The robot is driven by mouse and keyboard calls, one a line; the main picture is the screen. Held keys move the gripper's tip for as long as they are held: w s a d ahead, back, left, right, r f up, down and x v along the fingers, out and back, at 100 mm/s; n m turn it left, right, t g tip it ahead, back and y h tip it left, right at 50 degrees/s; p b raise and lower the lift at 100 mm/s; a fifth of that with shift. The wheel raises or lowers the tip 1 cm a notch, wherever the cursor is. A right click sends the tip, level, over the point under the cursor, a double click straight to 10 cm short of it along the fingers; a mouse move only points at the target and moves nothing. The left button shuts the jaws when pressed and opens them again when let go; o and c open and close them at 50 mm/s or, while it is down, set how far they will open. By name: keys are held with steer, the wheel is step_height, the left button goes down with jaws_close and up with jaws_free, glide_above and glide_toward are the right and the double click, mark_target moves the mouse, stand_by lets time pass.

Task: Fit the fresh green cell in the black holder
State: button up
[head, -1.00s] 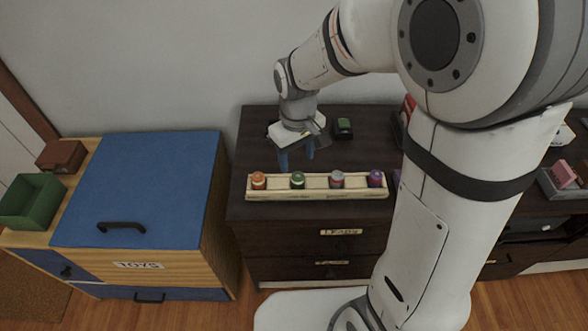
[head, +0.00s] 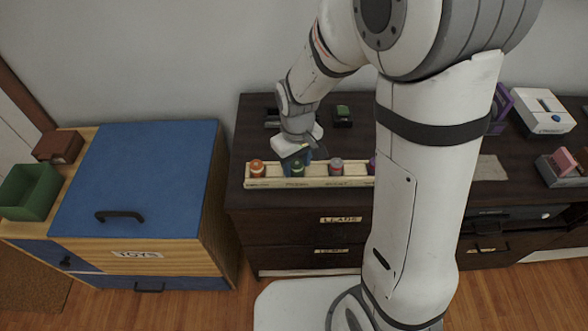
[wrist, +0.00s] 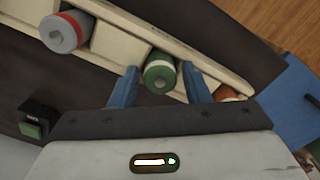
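The green cell (head: 297,170) stands in a pale wooden rack (head: 330,182) on the dark cabinet top. In the wrist view the green cell (wrist: 160,72) lies between my two blue fingers, with a narrow gap visible on each side. My gripper (head: 298,158) is open and points down at the rack; its fingertips (wrist: 160,88) also show in the wrist view. A black object (head: 271,118), possibly the holder, is partly hidden behind my wrist.
The rack also holds an orange cell (head: 257,168), a grey-and-red cell (head: 336,167) and a purple cell, mostly hidden by my arm. A blue-topped toy chest (head: 140,185) is at left with a green bin (head: 30,192). A white device (head: 543,110) is at right.

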steer(key=c, duration=0.8)
steer(key=shift+c, duration=0.2)
